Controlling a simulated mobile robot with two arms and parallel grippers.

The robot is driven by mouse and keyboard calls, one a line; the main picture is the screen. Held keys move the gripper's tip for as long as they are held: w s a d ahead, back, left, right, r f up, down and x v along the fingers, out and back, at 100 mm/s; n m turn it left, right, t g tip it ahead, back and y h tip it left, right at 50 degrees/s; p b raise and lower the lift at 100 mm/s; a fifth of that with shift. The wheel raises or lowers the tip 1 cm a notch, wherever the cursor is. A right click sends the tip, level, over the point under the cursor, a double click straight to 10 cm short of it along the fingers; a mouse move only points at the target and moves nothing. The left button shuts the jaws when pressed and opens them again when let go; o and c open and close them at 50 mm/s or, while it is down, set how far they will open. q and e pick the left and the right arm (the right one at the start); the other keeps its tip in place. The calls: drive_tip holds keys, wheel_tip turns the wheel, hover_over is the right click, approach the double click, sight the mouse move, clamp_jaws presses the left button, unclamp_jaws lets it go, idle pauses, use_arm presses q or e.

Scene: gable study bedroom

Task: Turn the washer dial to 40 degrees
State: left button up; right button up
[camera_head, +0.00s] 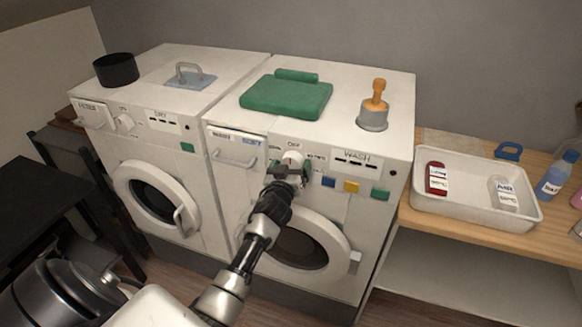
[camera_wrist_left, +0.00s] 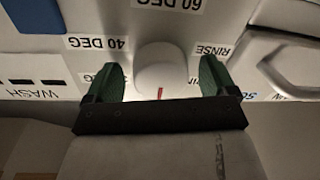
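The white washer dial (camera_head: 293,158) is on the panel of the right machine, the washer (camera_head: 345,215), below the OFF label. In the left wrist view, which shows the panel upside down, the dial (camera_wrist_left: 161,70) has a red mark at its lower edge, pointing away from the 60 DEG label. The 40 DEG label (camera_wrist_left: 97,43) is left of the dial there, and RINSE (camera_wrist_left: 212,50) is right. My left gripper (camera_head: 290,167) is open, its green-padded fingers (camera_wrist_left: 158,80) on either side of the dial with small gaps showing. My right gripper is not in view.
The dryer (camera_head: 152,150) stands at left, with a black pot (camera_head: 116,69) on top. Coloured buttons (camera_head: 351,187) sit right of the dial. A white tray (camera_head: 477,211) is on the wooden counter.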

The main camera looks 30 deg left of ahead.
use_arm(q)
drive_tip(key=c, duration=0.7)
drive_tip(key=shift+c, duration=0.8)
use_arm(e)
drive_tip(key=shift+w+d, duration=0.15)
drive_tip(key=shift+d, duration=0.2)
use_arm(q)
drive_tip(key=shift+f+m, duration=0.1)
drive_tip(key=shift+m, duration=0.2)
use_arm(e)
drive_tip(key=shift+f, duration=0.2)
